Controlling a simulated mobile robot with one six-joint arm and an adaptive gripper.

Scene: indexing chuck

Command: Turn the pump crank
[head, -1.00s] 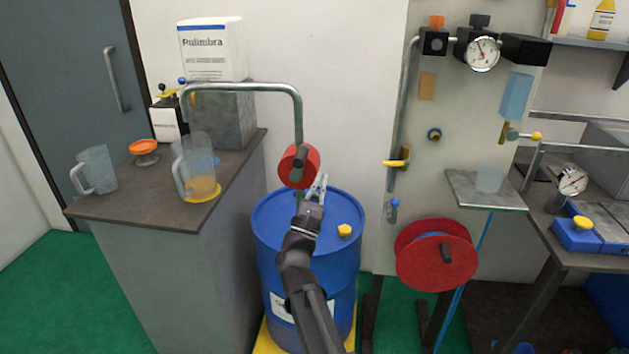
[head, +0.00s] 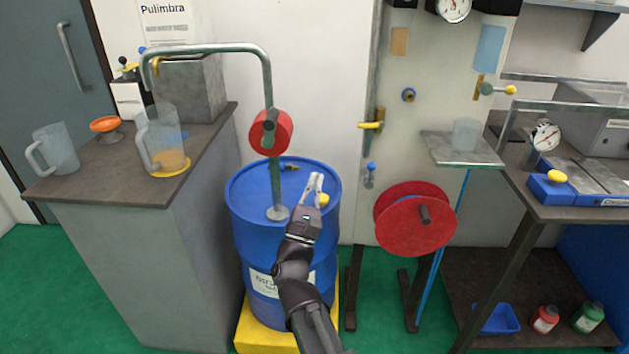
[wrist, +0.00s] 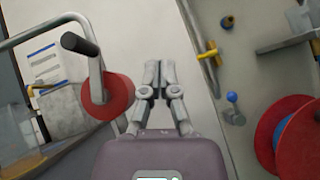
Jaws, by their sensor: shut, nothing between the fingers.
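The pump has a red round body (head: 283,133) on a grey pipe rising from a blue drum (head: 250,195). Its crank has a dark handle (head: 269,125) in front of the red body. In the wrist view the dark crank handle (wrist: 80,43) is at upper left, on a grey arm before the red body (wrist: 120,95). My gripper (head: 316,180) is shut and empty, right of and below the pump body, apart from the crank. In the wrist view its fingertips (wrist: 159,72) are together. A clear jug (head: 163,140) with orange liquid stands below the pipe's spout.
A grey counter (head: 95,187) stands left, with another jug (head: 55,150) and an orange dish (head: 104,124). A red reel (head: 400,215), a small shelf (head: 455,148) and a yellow-handled valve (head: 371,126) are right. A yellow cap (head: 324,200) is on the drum beside my gripper.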

